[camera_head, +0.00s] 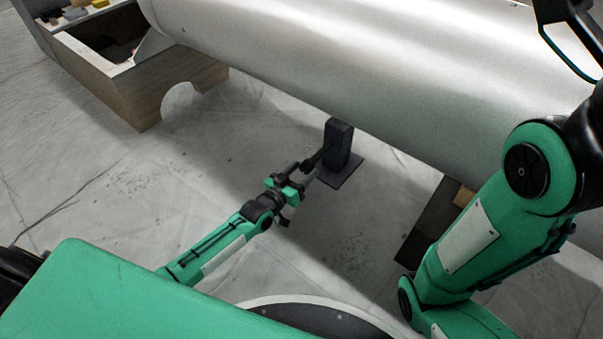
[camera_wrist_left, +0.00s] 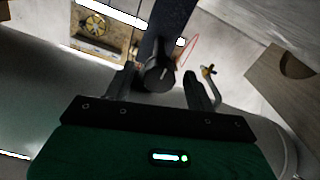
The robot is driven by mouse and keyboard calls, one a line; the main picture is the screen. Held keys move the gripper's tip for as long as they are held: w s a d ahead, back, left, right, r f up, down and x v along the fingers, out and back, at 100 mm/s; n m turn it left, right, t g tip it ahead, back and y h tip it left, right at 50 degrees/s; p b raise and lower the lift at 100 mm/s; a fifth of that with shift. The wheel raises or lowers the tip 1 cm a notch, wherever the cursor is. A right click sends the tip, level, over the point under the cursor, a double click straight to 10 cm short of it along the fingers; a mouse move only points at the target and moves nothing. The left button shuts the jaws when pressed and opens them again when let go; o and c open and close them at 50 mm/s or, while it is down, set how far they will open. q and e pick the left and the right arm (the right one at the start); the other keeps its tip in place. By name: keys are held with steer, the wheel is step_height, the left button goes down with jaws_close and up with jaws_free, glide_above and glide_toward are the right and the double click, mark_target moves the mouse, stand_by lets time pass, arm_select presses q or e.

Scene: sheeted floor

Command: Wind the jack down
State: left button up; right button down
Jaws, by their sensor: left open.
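The jack (camera_head: 340,143) is a dark upright block on a flat dark plate, standing on the floor under a big silver cylinder (camera_head: 330,65). A dark handle reaches from the block toward my left gripper (camera_head: 301,176). In the left wrist view the jack's dark column (camera_wrist_left: 170,30) rises behind a round dark knob (camera_wrist_left: 159,77). That knob sits between the two fingers of my left gripper (camera_wrist_left: 161,88), which are open with a gap visible at the right. Whether a finger touches the knob cannot be told. My right arm shows at the right, but its gripper is not clearly seen.
A wooden box (camera_head: 145,95) with a rounded cutout stands at the upper left, holding small objects. A dark brown block (camera_head: 428,225) sits under the cylinder to the right of the jack. The cylinder hangs low over the jack. Sheeted floor left of the jack is clear.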

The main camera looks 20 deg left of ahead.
arm_select(q)
steer(key=shift+c, duration=0.3)
steer(key=c, duration=0.9)
